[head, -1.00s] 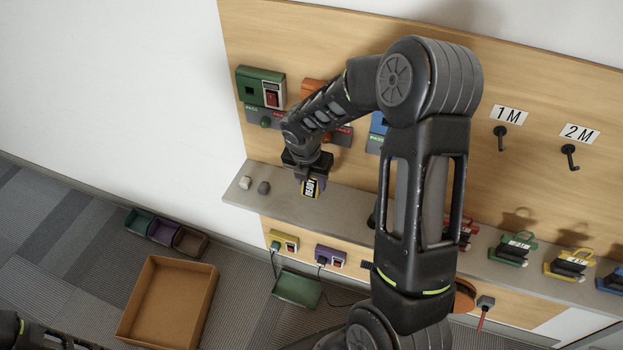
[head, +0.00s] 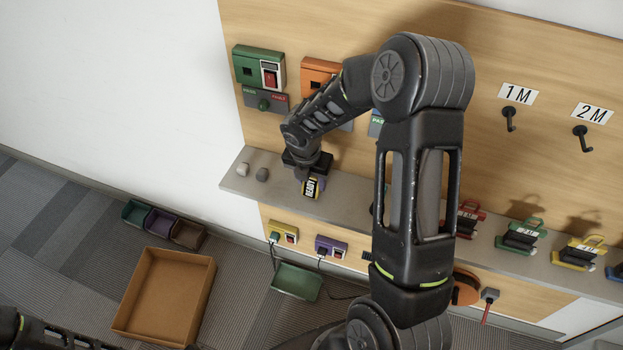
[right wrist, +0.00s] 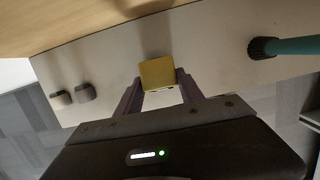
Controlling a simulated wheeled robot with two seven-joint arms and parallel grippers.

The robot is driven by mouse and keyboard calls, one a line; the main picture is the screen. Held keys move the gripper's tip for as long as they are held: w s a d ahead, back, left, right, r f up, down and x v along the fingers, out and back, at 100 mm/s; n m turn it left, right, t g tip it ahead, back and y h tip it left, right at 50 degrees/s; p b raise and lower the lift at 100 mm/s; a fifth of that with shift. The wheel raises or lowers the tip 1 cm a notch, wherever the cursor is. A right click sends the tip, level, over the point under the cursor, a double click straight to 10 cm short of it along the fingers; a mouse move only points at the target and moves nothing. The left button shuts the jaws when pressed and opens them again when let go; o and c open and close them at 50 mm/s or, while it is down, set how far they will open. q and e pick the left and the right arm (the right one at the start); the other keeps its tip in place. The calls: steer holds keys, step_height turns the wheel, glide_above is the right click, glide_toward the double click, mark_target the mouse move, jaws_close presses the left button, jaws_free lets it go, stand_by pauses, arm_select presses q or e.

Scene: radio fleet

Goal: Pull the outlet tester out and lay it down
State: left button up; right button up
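The outlet tester (head: 311,187) is a small yellow and black block with a label that reads READY. In the right wrist view its yellow face (right wrist: 158,73) sits between the purple fingers. My right gripper (head: 312,184) is shut on it, with a finger against each side, over the left part of the grey shelf (head: 345,200). I cannot tell whether the tester touches the shelf. My left arm shows only as a dark link at the lower left; its gripper is out of view.
Two small knobs (head: 252,172) stand at the shelf's left end. A green outlet box (head: 258,67) and an orange one (head: 320,72) are on the wooden board. Yellow (head: 283,232) and purple (head: 331,247) units sit below. An empty brown box (head: 150,300) is on the floor.

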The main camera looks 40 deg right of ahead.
steer(key=o, duration=0.5)
steer(key=shift+r, duration=0.1)
steer(key=v, duration=0.7)
steer(key=shift+s+a+r+b, duration=0.1)
steer(key=shift+r+b, duration=0.2)
stand_by(0.6)
